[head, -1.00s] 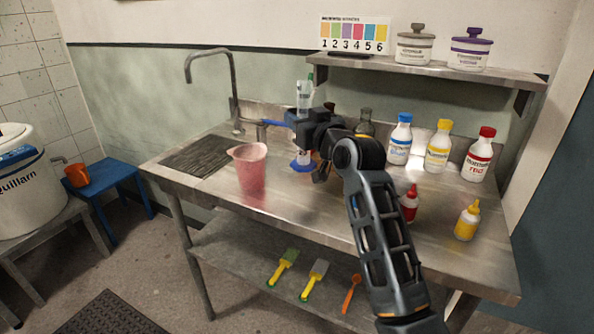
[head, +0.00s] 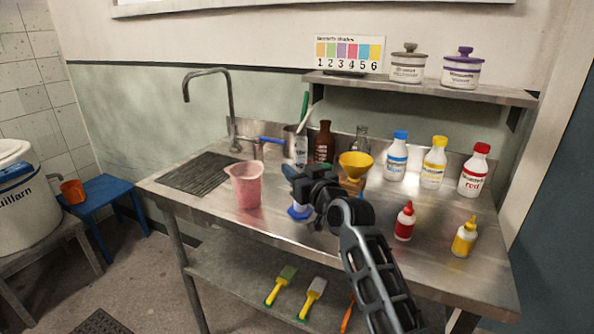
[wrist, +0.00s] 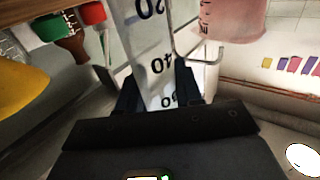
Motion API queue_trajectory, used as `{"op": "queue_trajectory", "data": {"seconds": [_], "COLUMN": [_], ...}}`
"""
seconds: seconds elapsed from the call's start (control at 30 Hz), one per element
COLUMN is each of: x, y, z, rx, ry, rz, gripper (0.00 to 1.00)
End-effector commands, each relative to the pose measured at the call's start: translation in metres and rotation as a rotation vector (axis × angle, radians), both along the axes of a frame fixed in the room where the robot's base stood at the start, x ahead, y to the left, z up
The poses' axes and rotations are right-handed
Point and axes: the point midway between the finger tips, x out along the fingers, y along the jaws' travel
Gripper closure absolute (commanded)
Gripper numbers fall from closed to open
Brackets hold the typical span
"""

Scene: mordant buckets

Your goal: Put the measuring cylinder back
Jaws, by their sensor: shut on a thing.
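The measuring cylinder (head: 300,153) is clear with dark graduations and a blue foot (head: 300,211). My gripper (head: 293,172) is shut around its body, and the cylinder is upright. In the wrist view the cylinder (wrist: 150,45) passes between the two fingers (wrist: 158,88), with large 20 and 40 marks showing. The foot is at or just above the steel bench (head: 275,222); I cannot tell whether it touches. My gripper hides part of the cylinder's middle.
A pink jug (head: 246,187) stands left of the cylinder. Behind are a brown bottle (head: 325,143) and a yellow funnel (head: 356,164). Red (head: 404,222) and yellow (head: 465,238) squeeze bottles stand to the right. The sink drainer (head: 197,173) is at left.

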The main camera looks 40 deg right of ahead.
Motion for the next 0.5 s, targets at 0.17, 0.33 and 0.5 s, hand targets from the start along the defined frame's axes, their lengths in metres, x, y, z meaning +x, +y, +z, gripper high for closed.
{"op": "queue_trajectory", "data": {"seconds": [0.17,0.33,0.5], "x": [0.0000,0.0000,0.0000], "y": [0.0000,-0.0001,-0.0001], "z": [-0.0016,-0.0016,-0.0015], "rx": [0.000,0.000,0.000], "ry": [0.000,0.000,0.000], "rz": [0.000,0.000,0.000], "gripper": [0.53,0.39,0.39]}}
